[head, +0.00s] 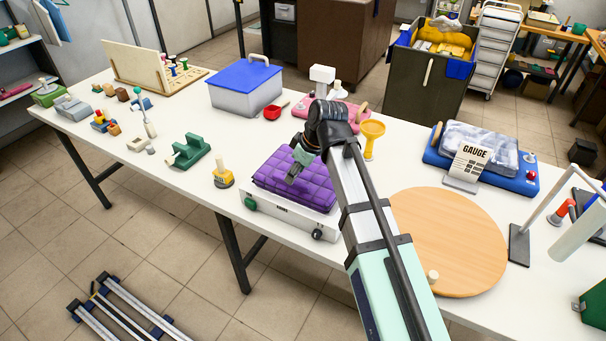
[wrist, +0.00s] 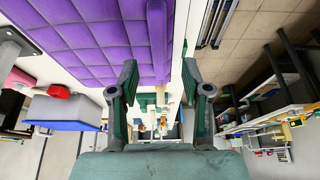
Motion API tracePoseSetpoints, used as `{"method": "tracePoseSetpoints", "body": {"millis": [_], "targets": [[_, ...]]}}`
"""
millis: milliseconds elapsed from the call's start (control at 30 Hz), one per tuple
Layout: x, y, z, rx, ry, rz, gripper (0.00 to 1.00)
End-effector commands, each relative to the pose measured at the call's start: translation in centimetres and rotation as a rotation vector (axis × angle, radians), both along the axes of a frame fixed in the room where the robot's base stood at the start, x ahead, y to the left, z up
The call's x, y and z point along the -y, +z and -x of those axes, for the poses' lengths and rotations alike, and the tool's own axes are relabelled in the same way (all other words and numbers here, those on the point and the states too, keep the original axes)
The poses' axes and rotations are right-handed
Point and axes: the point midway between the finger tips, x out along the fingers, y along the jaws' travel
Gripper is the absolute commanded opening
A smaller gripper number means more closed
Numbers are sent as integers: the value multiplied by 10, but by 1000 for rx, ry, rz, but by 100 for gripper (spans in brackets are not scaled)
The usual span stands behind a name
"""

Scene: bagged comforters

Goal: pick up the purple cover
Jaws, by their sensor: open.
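The purple cover (head: 290,190) is a quilted, padded rectangle lying on top of a low white box (head: 290,219) near the front of the table. My gripper (head: 297,168) is over the cover in the head view and hides part of it. In the wrist view the cover (wrist: 75,45) fills the upper left, and my gripper (wrist: 158,80) has its two green-grey fingers spread apart with nothing held between them. The left finger overlaps the cover's edge in that view. I cannot tell whether it touches.
A blue-lidded container (head: 245,85) stands behind left. A yellow funnel (head: 372,138), a round wooden board (head: 450,240) and a gauge sign (head: 472,162) are to the right.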

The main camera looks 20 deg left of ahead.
Motion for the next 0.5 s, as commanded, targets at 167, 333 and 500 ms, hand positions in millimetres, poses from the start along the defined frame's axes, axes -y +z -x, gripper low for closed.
{"method": "tracePoseSetpoints", "body": {"millis": [167, 333, 500], "targets": [[-8, -17, -3, -2, 1, 2, 48], [-13, -31, -4, 0, -1, 0, 48], [-14, -35, -5, 0, 0, -1, 48]]}}
